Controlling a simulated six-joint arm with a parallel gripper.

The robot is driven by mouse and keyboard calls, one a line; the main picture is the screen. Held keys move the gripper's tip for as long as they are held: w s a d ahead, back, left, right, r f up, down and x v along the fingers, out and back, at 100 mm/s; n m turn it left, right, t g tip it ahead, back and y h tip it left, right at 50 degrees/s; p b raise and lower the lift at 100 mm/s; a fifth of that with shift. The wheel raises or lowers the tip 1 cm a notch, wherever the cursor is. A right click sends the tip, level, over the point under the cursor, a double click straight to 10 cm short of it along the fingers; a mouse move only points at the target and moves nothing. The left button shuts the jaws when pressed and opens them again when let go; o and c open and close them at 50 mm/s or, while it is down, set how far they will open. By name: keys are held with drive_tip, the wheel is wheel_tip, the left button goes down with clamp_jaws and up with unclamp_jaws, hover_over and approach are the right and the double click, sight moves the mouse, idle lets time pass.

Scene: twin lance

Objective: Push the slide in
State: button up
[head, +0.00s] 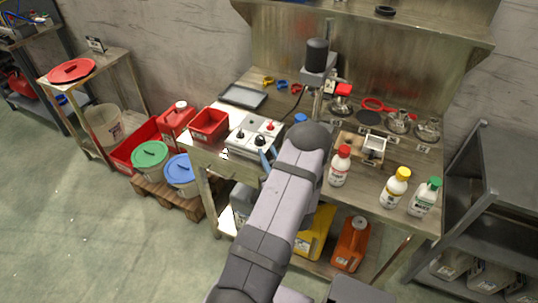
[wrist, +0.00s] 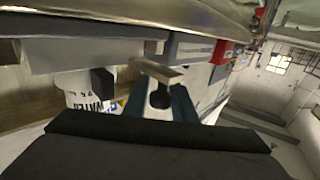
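In the wrist view a pale T-shaped handle-like bar (wrist: 158,73) lies just ahead of and across the tips of my gripper (wrist: 158,90); it may be the slide. The gripper's two teal fingers stand apart, with a dark part showing between them. Whether they touch the bar I cannot tell. A grey box-like body (wrist: 80,52) with a black knob (wrist: 103,82) is at left. In the head view my gripper (head: 268,155) is partly hidden by my arm, at the front of a white unit (head: 250,140) with red knobs. The slide cannot be made out there.
A red bin (head: 209,124) stands left of the unit. A red-capped bottle (head: 340,166), a yellow-capped bottle (head: 395,187) and a green-capped bottle (head: 424,197) stand at the bench's right front. A dark tray (head: 243,97) lies behind.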

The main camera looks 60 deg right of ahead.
clamp_jaws()
drive_tip(key=shift+d+f+b, duration=0.15)
drive_tip(key=shift+d+b, duration=1.65)
drive_tip(key=shift+d, duration=1.6)
drive_tip(key=shift+o, duration=2.4)
unclamp_jaws()
drive_tip(key=shift+a, duration=0.15)
